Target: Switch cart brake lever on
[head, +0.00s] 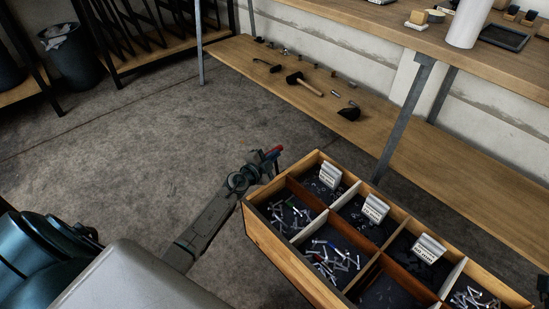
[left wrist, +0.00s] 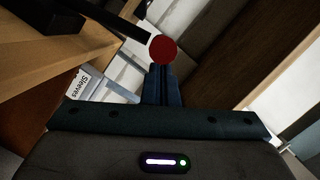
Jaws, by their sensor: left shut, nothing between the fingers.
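The brake lever's red knob (head: 276,149) shows just beyond the far left corner of the cart's wooden tray (head: 272,244). In the left wrist view the round red knob (left wrist: 163,48) sits at the end of a dark bar (left wrist: 113,24). My left gripper (head: 265,162) is shut and empty, with its tips close to the knob. In the left wrist view the shut fingers (left wrist: 158,82) point at the knob, which appears right at their tips. I cannot tell whether they touch. The lever's base is hidden. My right gripper is not in view.
The tray's compartments hold screws and bolts (head: 335,262) and small label blocks (head: 375,209). Beyond it stands a workbench (head: 480,60) with a metal leg (head: 402,120) and a low shelf holding hammers (head: 305,84). The concrete floor (head: 130,140) at left is clear.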

